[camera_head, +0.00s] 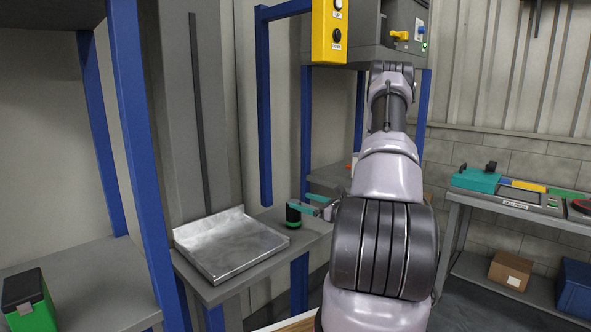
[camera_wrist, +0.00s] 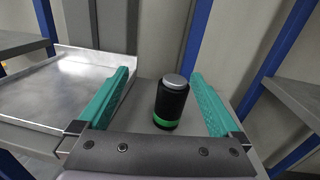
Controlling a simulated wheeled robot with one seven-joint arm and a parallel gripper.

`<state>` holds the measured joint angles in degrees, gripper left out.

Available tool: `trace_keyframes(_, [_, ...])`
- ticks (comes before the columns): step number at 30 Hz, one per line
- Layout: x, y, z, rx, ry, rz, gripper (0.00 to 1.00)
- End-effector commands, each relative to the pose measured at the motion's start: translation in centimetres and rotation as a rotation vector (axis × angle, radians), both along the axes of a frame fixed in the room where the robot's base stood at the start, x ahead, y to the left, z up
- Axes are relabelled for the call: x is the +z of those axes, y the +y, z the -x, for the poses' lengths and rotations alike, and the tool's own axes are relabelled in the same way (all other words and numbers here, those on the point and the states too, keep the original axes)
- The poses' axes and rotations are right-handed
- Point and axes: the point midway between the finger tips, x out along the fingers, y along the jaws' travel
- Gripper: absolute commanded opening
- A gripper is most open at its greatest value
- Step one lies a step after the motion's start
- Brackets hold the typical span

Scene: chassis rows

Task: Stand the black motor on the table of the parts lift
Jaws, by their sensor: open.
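The black motor (camera_head: 293,216) is a short upright cylinder with a green band near its base and a silver top. It stands on a grey shelf (camera_head: 309,238), right of a shiny metal tray-like table (camera_head: 228,245) in front of a grey mast, which looks like the parts lift. My gripper (camera_head: 307,204) is open at the motor. In the wrist view the motor (camera_wrist: 171,105) stands between the two spread teal fingers, with clear gaps on both sides. The metal table (camera_wrist: 60,85) shows at left there, empty, with a raised back edge.
Blue posts (camera_head: 264,110) rise around the shelf. A yellow button box (camera_head: 329,32) hangs above. A black and green box (camera_head: 27,301) sits on a lower-left shelf. A bench (camera_head: 520,213) with a teal case (camera_head: 476,181) stands at right.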

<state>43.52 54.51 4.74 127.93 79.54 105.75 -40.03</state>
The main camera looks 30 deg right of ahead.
Motion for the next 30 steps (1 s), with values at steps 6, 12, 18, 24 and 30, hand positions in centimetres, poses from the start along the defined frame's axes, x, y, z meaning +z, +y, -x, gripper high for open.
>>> trace_keyframes(6, [9.7,9.9,1.5,0.405,-0.067,0.229,1.00])
trace_keyframes(12, [15.7,17.6,6.9,0.754,-0.105,0.523,1.00])
trace_keyframes(18, [19.5,21.7,13.4,1.016,-0.147,0.884,1.00])
trace_keyframes(24, [22.4,22.6,19.1,1.164,-0.209,1.296,1.00])
trace_keyframes(30, [25.8,21.4,23.3,1.176,-0.300,1.729,1.00])
